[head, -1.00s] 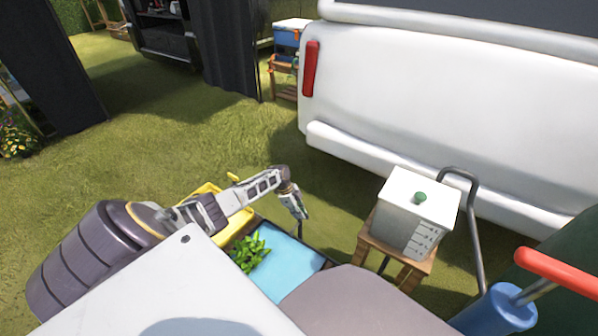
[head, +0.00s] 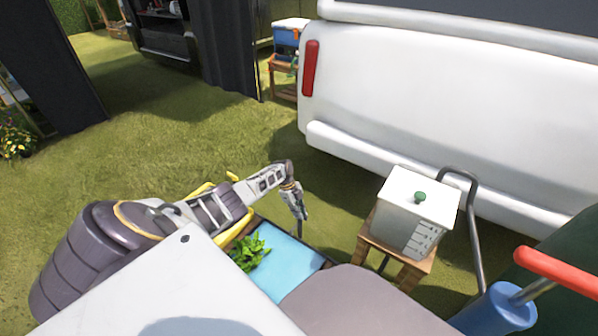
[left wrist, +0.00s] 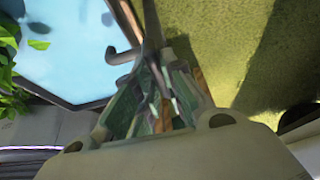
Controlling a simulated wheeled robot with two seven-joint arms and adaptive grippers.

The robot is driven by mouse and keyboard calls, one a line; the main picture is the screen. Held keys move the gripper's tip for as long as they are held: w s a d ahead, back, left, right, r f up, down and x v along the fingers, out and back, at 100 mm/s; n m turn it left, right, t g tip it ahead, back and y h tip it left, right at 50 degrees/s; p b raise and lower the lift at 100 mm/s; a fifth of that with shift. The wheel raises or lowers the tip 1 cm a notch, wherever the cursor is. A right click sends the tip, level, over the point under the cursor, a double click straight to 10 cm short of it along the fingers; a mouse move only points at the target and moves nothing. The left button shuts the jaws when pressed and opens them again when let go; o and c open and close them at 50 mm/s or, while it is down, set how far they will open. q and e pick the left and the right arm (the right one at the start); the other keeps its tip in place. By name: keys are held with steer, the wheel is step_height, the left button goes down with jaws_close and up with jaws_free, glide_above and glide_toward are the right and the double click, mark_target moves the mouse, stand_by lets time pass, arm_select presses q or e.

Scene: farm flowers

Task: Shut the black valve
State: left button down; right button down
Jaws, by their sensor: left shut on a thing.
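My left gripper (head: 303,212) is at the right edge of a tray of blue water (head: 287,260), pointing down. In the left wrist view my gripper (left wrist: 163,85) is shut on what seems to be the black valve, a dark grey fitting (left wrist: 152,28) with a hooked end (left wrist: 120,55) beside the water. The fingers hide the gripped part, so I cannot tell how far it is turned. In the head view only a thin dark stem (head: 299,229) shows below the fingers. My right gripper is not in view.
A green plant (head: 247,252) stands in the tray. A white tank (head: 405,225) with a green knob sits on a wooden stand (head: 410,268) to the right. A white vehicle (head: 440,110) stands behind. A red handle (head: 557,272) is at the lower right. Open grass lies behind the arm.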

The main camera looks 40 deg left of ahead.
arm_select(q)
steer(key=c, duration=1.5)
jaws_free()
steer(key=shift+a+r, duration=0.1)
steer(key=shift+r, duration=0.05)
steer(key=v, duration=1.1)
steer(key=shift+r, duration=0.3)
